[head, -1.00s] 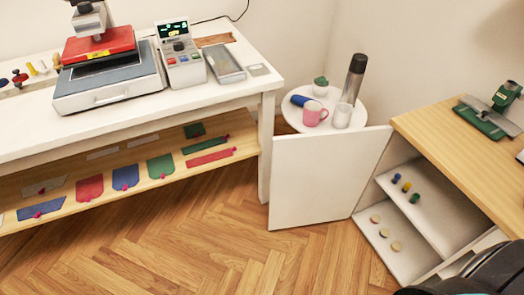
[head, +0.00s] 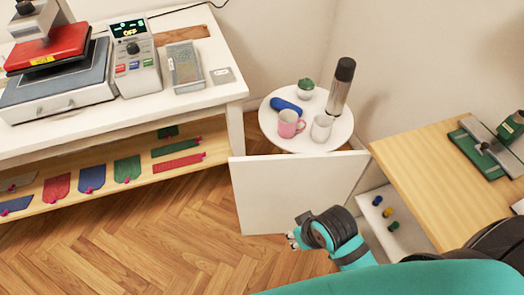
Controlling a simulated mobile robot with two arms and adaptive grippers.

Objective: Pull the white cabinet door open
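The white cabinet door (head: 290,190) stands wide open, swung out to the left of the cabinet. The cabinet (head: 425,190) has a wooden top, and its shelf with small spools shows behind my arm. One gripper (head: 292,238), on a teal arm coming in from the lower right, is my right one. It is in front of the door's lower right part, and I cannot tell whether it touches the door. Its fingers are small and partly hidden, so their opening is unclear. My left gripper is out of view.
A round white side table (head: 335,135) behind the door holds a pink mug (head: 289,124), a white cup (head: 321,128), a dark-topped flask (head: 341,88) and a blue case (head: 286,105). A white workbench (head: 215,95) stands at left. The wooden floor in front is clear.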

